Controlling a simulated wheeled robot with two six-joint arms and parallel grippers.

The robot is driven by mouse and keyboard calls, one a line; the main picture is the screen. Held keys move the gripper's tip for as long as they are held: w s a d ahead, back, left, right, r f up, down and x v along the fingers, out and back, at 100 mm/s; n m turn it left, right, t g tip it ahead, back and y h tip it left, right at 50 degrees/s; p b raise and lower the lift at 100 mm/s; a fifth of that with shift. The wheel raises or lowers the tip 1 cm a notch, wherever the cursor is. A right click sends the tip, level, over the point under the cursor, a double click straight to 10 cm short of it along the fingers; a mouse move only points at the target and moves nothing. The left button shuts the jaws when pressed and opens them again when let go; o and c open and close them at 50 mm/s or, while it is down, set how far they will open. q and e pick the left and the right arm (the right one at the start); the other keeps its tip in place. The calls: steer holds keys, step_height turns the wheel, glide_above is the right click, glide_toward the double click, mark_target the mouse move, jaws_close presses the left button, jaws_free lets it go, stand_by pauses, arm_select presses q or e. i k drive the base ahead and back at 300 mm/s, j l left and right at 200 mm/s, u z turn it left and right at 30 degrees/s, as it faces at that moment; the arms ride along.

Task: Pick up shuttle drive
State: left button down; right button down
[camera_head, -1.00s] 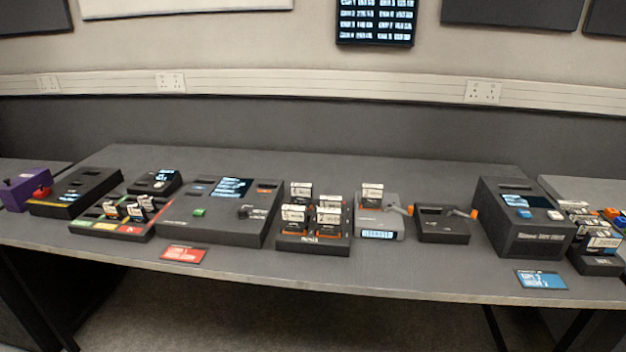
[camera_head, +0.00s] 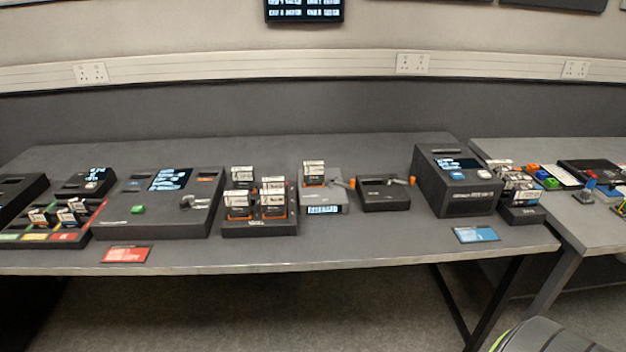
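No drive in view can be read as the shuttle drive; the labels are too small. Several drives with white labels (camera_head: 238,205) stand upright in a black rack (camera_head: 259,229) at the middle of the table. One more drive (camera_head: 314,172) stands in a grey dock (camera_head: 322,203) with a lit display, just right of that rack. More drives (camera_head: 520,190) stand in a small black holder (camera_head: 523,214) at the right. Two small drives (camera_head: 72,211) sit in a tray with coloured sections (camera_head: 62,238) at the left. Neither of my grippers is in view.
A wide console (camera_head: 168,217), a small open black unit (camera_head: 385,196) and a tall black box (camera_head: 458,196) stand on the table (camera_head: 370,250). Red (camera_head: 125,254) and blue (camera_head: 477,235) cards lie near its front edge. A second table (camera_head: 590,236) adjoins at right.

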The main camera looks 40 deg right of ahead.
mark_target(314, 171)
steer(key=z, duration=1.1)
